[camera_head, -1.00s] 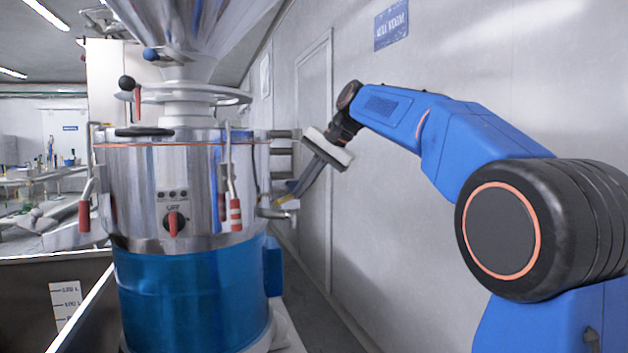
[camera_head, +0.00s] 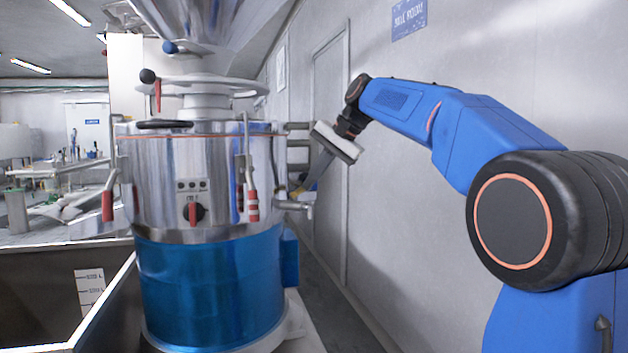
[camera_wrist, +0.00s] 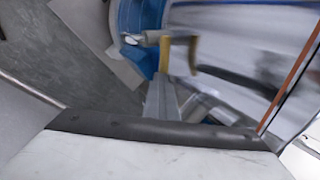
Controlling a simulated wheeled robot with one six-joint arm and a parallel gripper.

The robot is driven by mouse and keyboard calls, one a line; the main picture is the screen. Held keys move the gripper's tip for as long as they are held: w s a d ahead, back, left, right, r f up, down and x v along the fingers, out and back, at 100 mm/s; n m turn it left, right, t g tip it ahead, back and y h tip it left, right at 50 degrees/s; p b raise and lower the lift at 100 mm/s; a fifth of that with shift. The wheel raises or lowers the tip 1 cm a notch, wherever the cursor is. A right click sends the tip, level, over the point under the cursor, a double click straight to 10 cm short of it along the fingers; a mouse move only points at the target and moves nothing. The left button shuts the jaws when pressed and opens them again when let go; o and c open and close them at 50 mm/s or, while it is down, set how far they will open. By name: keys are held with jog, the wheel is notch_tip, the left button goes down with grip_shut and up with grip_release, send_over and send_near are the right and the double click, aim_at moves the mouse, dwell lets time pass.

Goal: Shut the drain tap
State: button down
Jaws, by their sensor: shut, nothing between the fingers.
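The drain tap (camera_head: 296,206) is a bright metal pipe with a bent spout on the lower right side of the grinder's steel drum (camera_head: 160,178). It also shows, blurred, in the wrist view (camera_wrist: 147,38). My gripper (camera_head: 299,191) is at the tap, pointing down and left from the right. Its grey fingers show in the wrist view (camera_wrist: 163,82), and it is shut and empty. A yellow bent bar (camera_wrist: 192,55) shows at the fingertips by the spout. Blur hides whether the fingers touch it. The tap's lever position is not clear.
A red-handled latch (camera_head: 251,205) is on the drum left of the tap, above a blue base (camera_head: 210,285). A wall with a door (camera_head: 330,110) is close on the right. A steel bin (camera_head: 60,300) stands at the front left.

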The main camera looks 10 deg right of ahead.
jog(key=shift+w+f, duration=0.15)
jog(key=v, duration=1.7)
jog(key=shift+r, duration=0.3)
jog(key=s+f+n+h, duration=0.2)
jog(key=s+f, duration=0.9)
jog(key=f, duration=0.5)
jog(key=s+f+n+h, duration=0.1)
jog(key=s+f+n, duration=0.2)
jog(key=s+f, duration=0.9)
jog(key=s+d+f+n+h, duration=0.1)
jog(key=s+f, duration=1)
jog(key=f, duration=1.1)
jog(key=shift+s+f+n+h, duration=0.15)
jog(key=shift+s+n+h, duration=0.2)
jog(key=shift+n+h, duration=0.4)
jog(key=c, duration=2.4)
grip_release()
jog(key=shift+c, duration=0.2)
